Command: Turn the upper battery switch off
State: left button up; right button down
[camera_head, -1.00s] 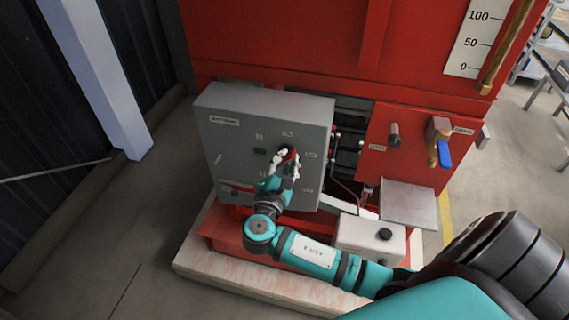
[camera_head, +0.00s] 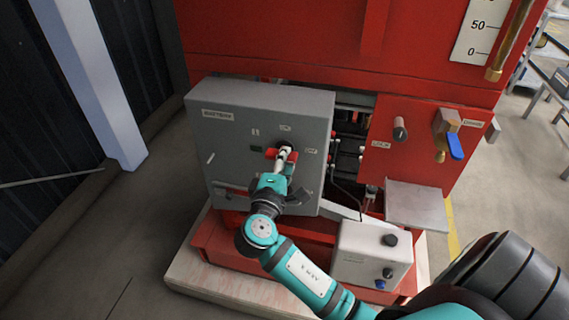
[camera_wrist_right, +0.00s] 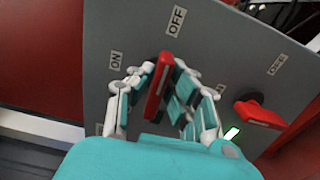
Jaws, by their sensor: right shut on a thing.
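The upper battery switch has a red handle (camera_head: 270,153) on the front of the grey battery box (camera_head: 232,140). In the wrist view its red handle (camera_wrist_right: 160,85) lies between my fingers and points roughly toward the OFF label (camera_wrist_right: 175,20). The ON label (camera_wrist_right: 116,60) is off to the left there. My right gripper (camera_head: 284,156) reaches up from below and is shut on this handle; it also shows in the wrist view (camera_wrist_right: 158,92). In the head view the fingers hide the handle's middle. My left gripper is not in view.
A second red switch (camera_wrist_right: 258,113) sits to the right in the wrist view, with its own OFF label (camera_wrist_right: 277,65). A red panel with a blue-handled valve (camera_head: 455,146) stands right of the box.

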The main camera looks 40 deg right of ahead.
jog(key=shift+f+m, duration=0.1)
jog(key=shift+m, duration=0.2)
jog(key=c, duration=1.3)
grip_release()
jog(key=shift+s, duration=0.1)
jog(key=v, duration=1.2)
